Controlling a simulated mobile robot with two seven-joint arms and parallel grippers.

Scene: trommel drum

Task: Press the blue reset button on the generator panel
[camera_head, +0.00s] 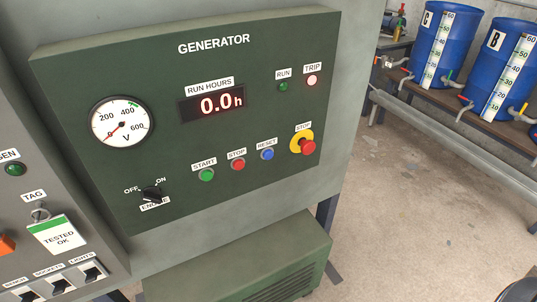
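The green generator panel (130,210) fills the middle of the head view. The blue reset button (267,154) sits under a "RESET" label, between the red stop button (238,164) and the red mushroom emergency stop (307,147) on its yellow base. The green start button (206,175) is further left. The trip lamp (312,81) looks lit pale pink, and the run lamp (283,87) is dark green. The run-hours display (212,104) reads 0.0h. Neither of my grippers can be made out.
The black engine switch (152,193) is at the panel's lower left. A grey panel with a "TESTED OK" tag (58,236) stands at the left. A green housing (230,265) sits below. Blue barrels (446,45) stand on a rack at right, beyond open floor (420,210).

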